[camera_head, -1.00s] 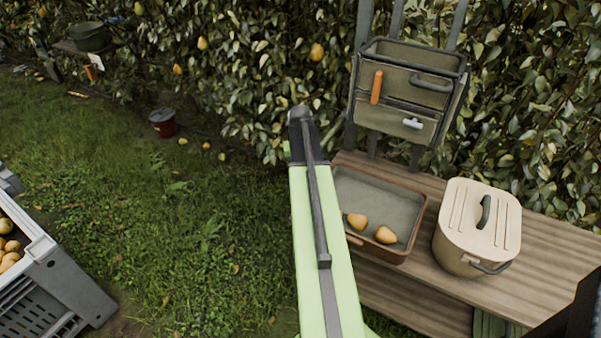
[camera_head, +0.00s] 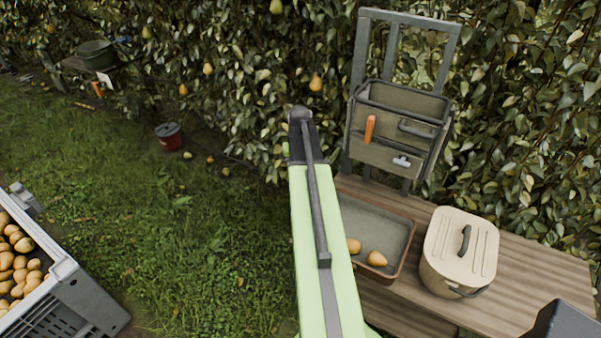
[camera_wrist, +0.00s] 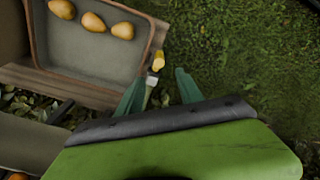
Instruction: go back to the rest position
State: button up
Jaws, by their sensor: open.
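My gripper (camera_wrist: 160,78) shows in the wrist view with its two teal fingers spread apart and no pear between them. It points down past the bench edge, with grass beyond. A small yellow and pale grey object (camera_wrist: 157,63) shows near the fingertips; I cannot tell what it is. My green arm (camera_head: 320,240) reaches forward across the middle of the head view and hides part of the tray. The brown-rimmed tray (camera_head: 392,278) lies on the bench. Two pears show in it in the head view (camera_head: 376,258), three in the wrist view (camera_wrist: 93,22).
The wooden bench (camera_head: 535,265) also holds a lidded beige container (camera_head: 455,275). A tool caddy (camera_head: 400,130) stands behind it against the hedge. A grey crate of pears (camera_head: 85,300) is at lower left.

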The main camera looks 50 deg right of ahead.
jog(key=shift+f, duration=0.1)
jog(key=w+a+n, duration=0.2)
jog(key=w+a, duration=0.3)
jog(key=a, duration=0.6)
jog(key=w+a+n, duration=0.2)
jog(key=w+a, duration=0.3)
jog(key=a, duration=0.6)
jog(key=s+a+n, duration=0.2)
jog(key=s+a, duration=0.1)
jog(key=a, duration=0.8)
jog(key=s+a+n, duration=0.2)
jog(key=s+a, duration=0.2)
jog(key=a, duration=0.7)
jog(key=shift+a, duration=0.2)
